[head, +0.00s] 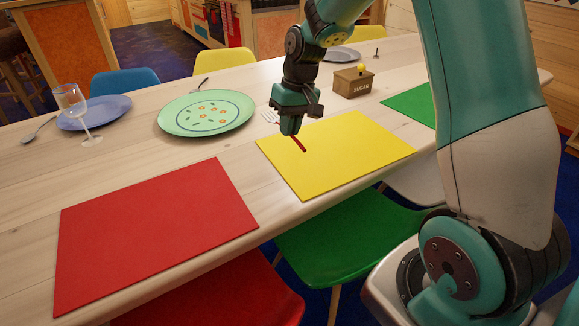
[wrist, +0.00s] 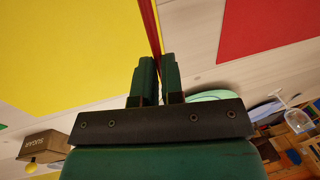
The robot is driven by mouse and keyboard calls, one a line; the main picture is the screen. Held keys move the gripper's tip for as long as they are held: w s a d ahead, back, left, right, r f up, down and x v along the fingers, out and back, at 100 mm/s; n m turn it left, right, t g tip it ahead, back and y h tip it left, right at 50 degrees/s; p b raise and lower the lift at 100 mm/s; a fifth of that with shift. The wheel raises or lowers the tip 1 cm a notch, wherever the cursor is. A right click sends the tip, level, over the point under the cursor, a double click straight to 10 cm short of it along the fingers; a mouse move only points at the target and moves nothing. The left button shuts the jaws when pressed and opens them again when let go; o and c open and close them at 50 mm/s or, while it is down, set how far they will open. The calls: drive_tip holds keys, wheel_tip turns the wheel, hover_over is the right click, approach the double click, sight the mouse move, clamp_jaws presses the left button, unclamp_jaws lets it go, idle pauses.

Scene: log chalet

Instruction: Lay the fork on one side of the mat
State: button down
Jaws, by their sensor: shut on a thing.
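My gripper (head: 290,126) is shut on a fork with a dark red handle (head: 299,144). The pale tines (head: 270,116) stick out on its far left side; the middle of the fork is hidden by the fingers. In the wrist view the handle (wrist: 151,24) runs out from between the fingers (wrist: 159,68), along the border of the yellow mat and bare wood. The yellow mat (head: 345,150) lies flat below and to the right. In the head view the handle overlaps its left part. I cannot tell the fork's exact height above the table.
A red mat (head: 155,235) lies to the left, with a strip of bare table (head: 240,165) between the mats. A green plate (head: 206,100), a sugar box (head: 353,82), a wine glass (head: 72,105), a blue plate (head: 95,118) and a green mat (head: 412,104) also stand on the table.

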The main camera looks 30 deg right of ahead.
sight(288, 172)
wheel_tip(288, 172, down, 11)
drive_tip(key=shift+f+b, duration=0.1)
drive_tip(key=shift+b, duration=0.25)
drive_tip(key=shift+f, duration=0.15)
drive_tip(key=c, duration=1.2)
unclamp_jaws()
drive_tip(key=shift+c, duration=0.2)
wheel_tip(288, 172, up, 12)
drive_tip(key=d, duration=0.2)
drive_tip(key=s+a+r+n, duration=0.3)
drive_tip(key=s+a+r, duration=0.5)
drive_tip(key=a, duration=0.4)
drive_tip(key=s+a+r+n+y, duration=0.1)
drive_tip(key=s+a, duration=0.3)
drive_tip(key=s, duration=0.5)
drive_tip(key=s+a+r+n+y, duration=0.1)
drive_tip(key=s+a+n, duration=0.2)
drive_tip(key=s, duration=0.5)
drive_tip(key=shift+s+a+n+p, duration=0.3)
drive_tip(key=shift+s+a+p, duration=0.05)
drive_tip(key=shift+s+p, duration=0.05)
